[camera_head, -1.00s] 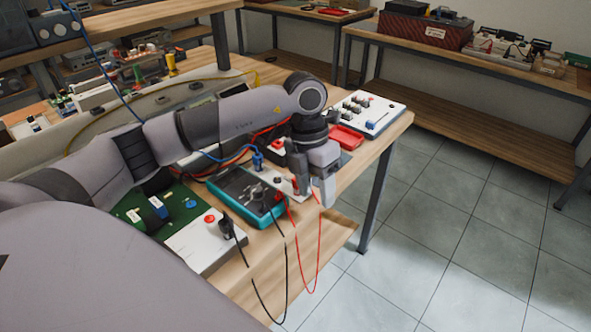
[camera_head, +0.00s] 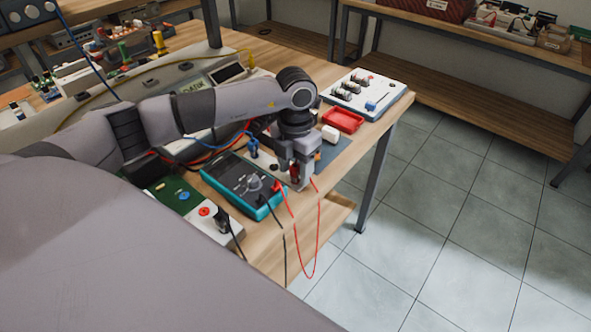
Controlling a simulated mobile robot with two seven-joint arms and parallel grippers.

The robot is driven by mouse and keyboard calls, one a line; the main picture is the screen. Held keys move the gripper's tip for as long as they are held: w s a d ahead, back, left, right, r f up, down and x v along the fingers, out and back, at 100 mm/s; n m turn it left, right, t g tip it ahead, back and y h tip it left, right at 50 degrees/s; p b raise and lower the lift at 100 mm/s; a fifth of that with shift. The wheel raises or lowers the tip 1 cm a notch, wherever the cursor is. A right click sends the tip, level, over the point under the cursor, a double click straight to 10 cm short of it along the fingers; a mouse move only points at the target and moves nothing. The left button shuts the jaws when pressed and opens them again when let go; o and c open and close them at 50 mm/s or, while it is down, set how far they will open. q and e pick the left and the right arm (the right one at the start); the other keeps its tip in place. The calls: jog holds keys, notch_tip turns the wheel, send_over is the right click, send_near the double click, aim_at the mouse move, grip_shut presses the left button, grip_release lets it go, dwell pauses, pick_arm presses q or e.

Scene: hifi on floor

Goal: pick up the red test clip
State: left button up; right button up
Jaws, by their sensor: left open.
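The red test clip (camera_head: 294,170) shows as a small dark-red shape between the fingers of my left gripper, mostly hidden by them. My left gripper (camera_head: 297,180) points down at the bench beside the teal multimeter (camera_head: 243,183). Its fingers are open, one on each side of the clip; I cannot tell whether they touch it. A red lead (camera_head: 318,225) hangs in a loop over the bench's front edge, from the multimeter's corner up to beside the gripper. My right gripper is out of view.
A red tray (camera_head: 343,120), a small white block (camera_head: 330,133) and a white board with knobs (camera_head: 366,94) lie beyond the gripper. A blue plug (camera_head: 253,147) stands close to its left. A black lead hangs off the multimeter. Tiled floor is clear at right.

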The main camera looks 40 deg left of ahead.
pick_arm(q)
jog(key=shift+f, duration=0.15)
jog(key=c, duration=0.9)
notch_tip(320, 180, up, 19)
notch_tip(320, 180, up, 8)
jog(key=p, duration=0.5)
send_over(296, 166)
dwell(1.0)
jog(key=shift+s, duration=0.1)
